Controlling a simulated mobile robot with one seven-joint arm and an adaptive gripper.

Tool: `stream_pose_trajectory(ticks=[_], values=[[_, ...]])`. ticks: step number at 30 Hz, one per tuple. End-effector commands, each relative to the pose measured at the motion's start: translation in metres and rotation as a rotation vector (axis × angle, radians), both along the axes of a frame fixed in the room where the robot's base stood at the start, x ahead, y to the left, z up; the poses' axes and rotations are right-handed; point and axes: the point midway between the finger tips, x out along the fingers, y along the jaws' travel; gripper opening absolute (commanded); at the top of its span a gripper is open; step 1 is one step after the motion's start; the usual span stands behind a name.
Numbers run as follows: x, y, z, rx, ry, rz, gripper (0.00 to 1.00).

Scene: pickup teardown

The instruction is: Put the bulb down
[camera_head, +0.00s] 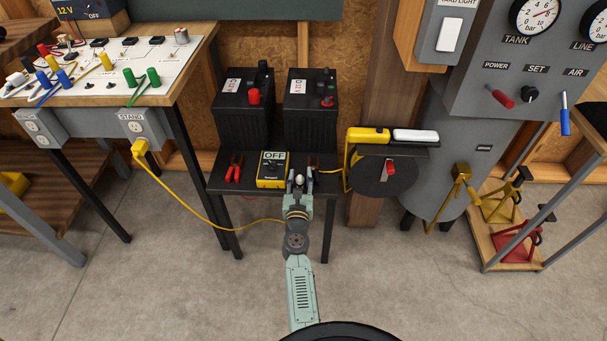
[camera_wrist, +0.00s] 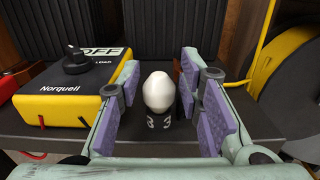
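The bulb (camera_wrist: 160,92) is white and rounded, and stands upright in the wrist view above a dark base with white markings (camera_wrist: 160,123). It also shows as a small pale spot in the head view (camera_head: 299,179). In the head view my gripper (camera_head: 299,186) is at the front edge of the small black table (camera_head: 270,189). The bulb's underside is hidden.
A yellow meter (camera_head: 272,169) marked OFF lies just left of my gripper, with red clamps (camera_head: 234,167) farther left. Two black batteries (camera_head: 243,112) (camera_head: 311,112) stand behind. A yellow cable (camera_head: 200,213) hangs in front.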

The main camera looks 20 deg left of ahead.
Motion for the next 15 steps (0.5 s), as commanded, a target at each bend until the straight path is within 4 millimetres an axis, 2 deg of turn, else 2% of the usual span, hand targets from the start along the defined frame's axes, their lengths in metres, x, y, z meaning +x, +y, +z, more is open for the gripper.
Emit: stream_pose_trajectory(ticks=[7,15], values=[[-0.0006,0.0003,-0.0006,0.0,0.001,0.0,0.33],[-0.0006,0.0005,-0.0005,0.0,0.001,0.0,0.15]])
